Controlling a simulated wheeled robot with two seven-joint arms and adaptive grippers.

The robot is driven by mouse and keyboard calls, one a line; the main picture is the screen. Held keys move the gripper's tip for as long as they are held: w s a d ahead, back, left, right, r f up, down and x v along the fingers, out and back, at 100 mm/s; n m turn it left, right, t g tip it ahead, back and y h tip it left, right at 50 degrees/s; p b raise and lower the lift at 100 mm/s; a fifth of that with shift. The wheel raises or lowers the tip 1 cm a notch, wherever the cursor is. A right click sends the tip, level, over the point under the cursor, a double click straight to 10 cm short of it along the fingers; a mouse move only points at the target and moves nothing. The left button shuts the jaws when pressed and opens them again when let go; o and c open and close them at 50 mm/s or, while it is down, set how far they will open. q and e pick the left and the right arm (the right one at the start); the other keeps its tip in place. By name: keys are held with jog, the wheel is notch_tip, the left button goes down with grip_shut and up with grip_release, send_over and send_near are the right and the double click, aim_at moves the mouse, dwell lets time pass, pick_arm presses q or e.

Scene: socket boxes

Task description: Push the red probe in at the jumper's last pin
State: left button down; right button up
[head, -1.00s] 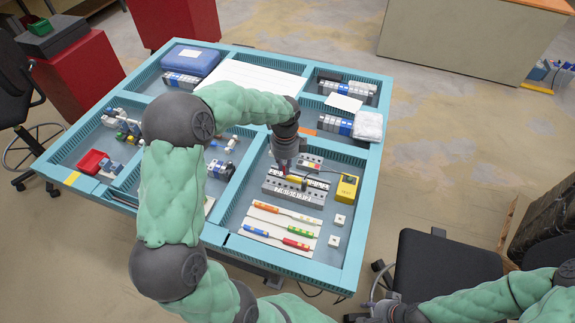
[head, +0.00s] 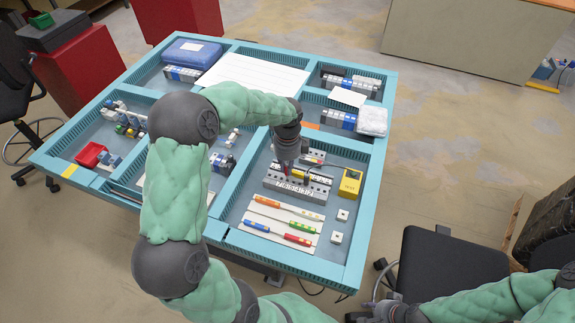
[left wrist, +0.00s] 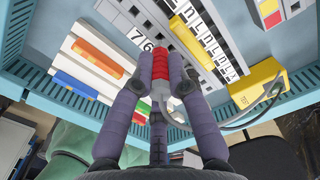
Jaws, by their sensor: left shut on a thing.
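My left gripper (head: 286,168) is shut on the red probe, and the left wrist view shows the probe's red body (left wrist: 159,72) between its fingers. The gripper is over the grey terminal block (head: 297,187), which has numbered labels. A yellow jumper strip (left wrist: 186,10) lies along the block in the left wrist view, to the right of the probe. The probe's tip is not clear, so I cannot tell whether it touches a pin. The yellow tester (head: 350,183) stands right of the block, with a grey cable beside it. My right gripper (head: 378,310) is low, away from the table; its jaws are unclear.
A white sheet with several coloured-handled tools (head: 298,239) lies in front of the block. Small white square blocks (head: 342,215) sit to its right. Blue-green dividers (head: 222,195) bound the compartment. A chair (head: 450,262) stands right of the table.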

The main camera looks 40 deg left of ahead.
pick_arm(q)
jog(key=shift+f+b, duration=0.5)
jog(key=shift+f, duration=0.8)
dwell(1.1)
jog(key=c, duration=1.1)
grip_release()
jog(key=shift+c, duration=0.2)
jog(key=o, duration=0.4)
jog(key=shift+r, duration=0.1)
notch_tip(320, 180, up, 8)
jog(key=p, duration=0.6)
jog(key=shift+f, duration=0.25)
